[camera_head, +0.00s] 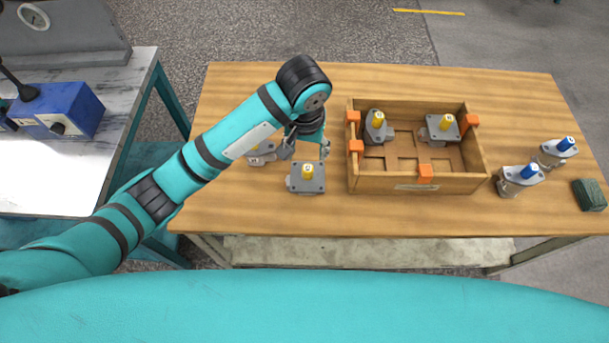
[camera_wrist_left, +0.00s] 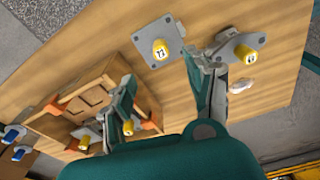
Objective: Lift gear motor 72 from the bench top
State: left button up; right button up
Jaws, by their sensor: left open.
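Gear motor 72 (camera_head: 306,177) stands upright on the bench top, left of the wooden crate. It has a grey flange plate and a yellow shaft cap. In the left wrist view its cap label looks like 72, and the motor (camera_wrist_left: 158,45) shows beyond the fingertips. My left gripper (camera_head: 307,150) is open and empty, just behind this motor in the head view. Its spread fingers also show in the left wrist view (camera_wrist_left: 163,82). I see no contact with the motor. My right gripper is in neither view.
Another yellow-capped motor (camera_head: 262,150) stands close by on the left, partly behind my gripper. The wooden crate (camera_head: 420,183) with orange clips holds two yellow-capped motors. Two blue-capped motors (camera_head: 520,178) and a green block (camera_head: 589,194) are at the right.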

aim_at(307, 169)
pick_arm(q)
jog(key=f, duration=0.4)
jog(key=w+f, duration=0.1)
jog(key=f, duration=0.1)
jog(key=shift+w+a+f, duration=0.1)
jog(key=shift+f, duration=0.2)
jog(key=shift+f+p, duration=0.3)
jog(key=shift+f, duration=0.2)
jog(key=f, duration=0.4)
jog(key=shift+w+d+f+p, duration=0.15)
jog(key=shift+w+d+p, duration=0.1)
jog(key=shift+p, duration=0.15)
jog(key=shift+f, duration=0.35)
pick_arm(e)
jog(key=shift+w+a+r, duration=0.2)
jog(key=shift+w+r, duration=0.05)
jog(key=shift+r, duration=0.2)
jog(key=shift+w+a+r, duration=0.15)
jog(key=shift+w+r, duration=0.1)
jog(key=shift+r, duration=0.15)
pick_arm(q)
grip_shut()
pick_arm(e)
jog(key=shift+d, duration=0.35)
pick_arm(q)
jog(key=shift+w+r, duration=0.1)
